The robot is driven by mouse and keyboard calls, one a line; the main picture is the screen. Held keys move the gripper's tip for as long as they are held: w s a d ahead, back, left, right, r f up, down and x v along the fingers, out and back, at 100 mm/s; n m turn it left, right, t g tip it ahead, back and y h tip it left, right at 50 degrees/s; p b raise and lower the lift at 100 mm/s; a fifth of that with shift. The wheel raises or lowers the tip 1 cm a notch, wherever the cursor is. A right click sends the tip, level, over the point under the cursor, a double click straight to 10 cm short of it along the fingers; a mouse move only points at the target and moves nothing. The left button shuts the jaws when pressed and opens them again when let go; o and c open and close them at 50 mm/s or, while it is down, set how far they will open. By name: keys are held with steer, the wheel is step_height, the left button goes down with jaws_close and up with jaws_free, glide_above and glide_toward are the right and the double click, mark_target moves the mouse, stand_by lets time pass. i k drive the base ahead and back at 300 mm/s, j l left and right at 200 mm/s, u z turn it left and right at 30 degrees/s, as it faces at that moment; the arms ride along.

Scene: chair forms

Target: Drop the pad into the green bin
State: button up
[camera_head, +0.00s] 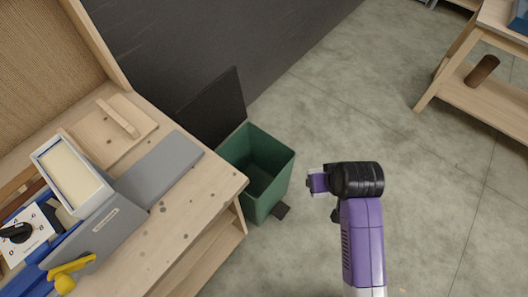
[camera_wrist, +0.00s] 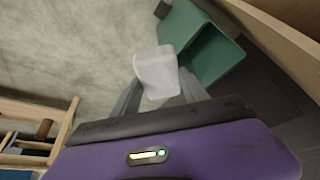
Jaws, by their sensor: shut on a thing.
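A pale grey-white block, which I take for the pad (camera_wrist: 157,70), is between the two grey fingers of my gripper (camera_wrist: 158,88) in the wrist view. My gripper is shut on it. In the head view my purple and black wrist hides most of the gripper, and I cannot make out the pad there. The green bin (camera_head: 263,203) stands on the floor beside the workbench, with its dark lid (camera_head: 214,110) raised. My gripper is to the right of the bin in the head view.
The wooden workbench (camera_head: 205,205) on the left holds a grey plate (camera_head: 160,168), an open box with a cream block (camera_head: 72,178) and yellow-handled tools. A dark wall (camera_head: 270,35) is behind the bin. Another wooden bench (camera_head: 485,105) stands far right. The floor between is clear.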

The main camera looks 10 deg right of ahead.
mark_target(258, 190)
steer(key=i+l+u, duration=0.1)
steer(key=i+l, duration=0.15)
steer(key=i+l+u, duration=0.1)
steer(key=i+l, duration=0.15)
steer(key=l, duration=0.2)
steer(key=i+l, duration=0.2)
steer(key=l, duration=0.2)
steer(key=i+l+u, duration=0.15)
steer(key=i+j+u, duration=0.1)
steer(key=u, duration=0.35)
steer(key=i+j+u, duration=0.15)
steer(key=u, duration=0.3)
steer(key=i+j, duration=0.15)
steer(key=j, duration=0.2)
steer(key=i+j, duration=0.2)
steer(key=j, duration=0.2)
